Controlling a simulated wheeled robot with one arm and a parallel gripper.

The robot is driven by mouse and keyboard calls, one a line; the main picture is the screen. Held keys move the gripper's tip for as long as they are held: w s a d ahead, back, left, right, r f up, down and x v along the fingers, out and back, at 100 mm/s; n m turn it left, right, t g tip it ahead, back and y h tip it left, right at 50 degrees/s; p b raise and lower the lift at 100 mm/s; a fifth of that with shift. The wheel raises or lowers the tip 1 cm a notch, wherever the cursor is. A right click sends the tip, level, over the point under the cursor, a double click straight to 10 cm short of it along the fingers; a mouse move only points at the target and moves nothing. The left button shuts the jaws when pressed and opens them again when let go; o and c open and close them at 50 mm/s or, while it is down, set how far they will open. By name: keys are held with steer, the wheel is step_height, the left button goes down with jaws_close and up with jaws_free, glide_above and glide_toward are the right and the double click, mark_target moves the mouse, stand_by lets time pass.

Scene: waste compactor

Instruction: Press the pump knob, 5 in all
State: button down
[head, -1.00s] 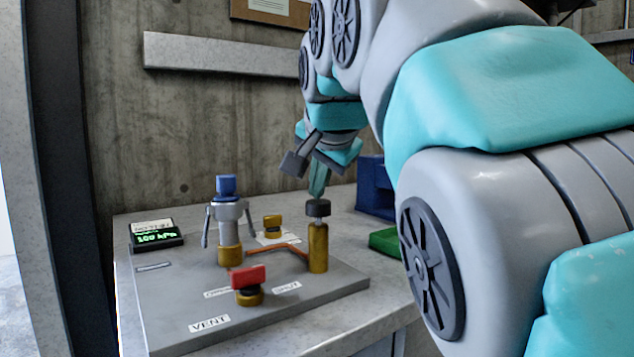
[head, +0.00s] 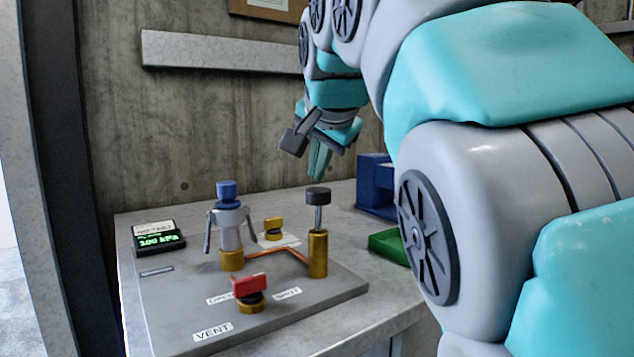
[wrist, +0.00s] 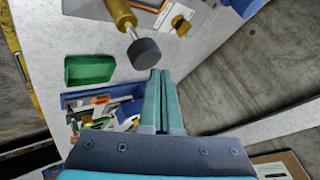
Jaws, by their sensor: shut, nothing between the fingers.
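The pump knob (head: 318,196) is a dark grey cap on a thin metal rod that stands up out of a brass cylinder (head: 318,254) at the right of the grey panel. My gripper (head: 319,176) is shut and empty, fingers pointing down just above the knob, with a small gap. In the wrist view the shut teal fingers (wrist: 157,76) are close beside the knob (wrist: 143,54), and the brass cylinder (wrist: 119,12) shows behind it. A good length of rod is exposed.
The panel (head: 300,304) also carries a red valve handle (head: 249,286), a yellow knob (head: 273,228) and a blue-capped metal fitting (head: 227,190). A display (head: 157,240) reads 100 kPa. A green tray (head: 390,246) and a blue bin (head: 375,186) stand to the right.

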mark_target(317, 191)
steer(key=shift+r, duration=0.1)
steer(key=shift+w+r, duration=0.1)
steer(key=shift+r, duration=2.4)
stand_by(1.2)
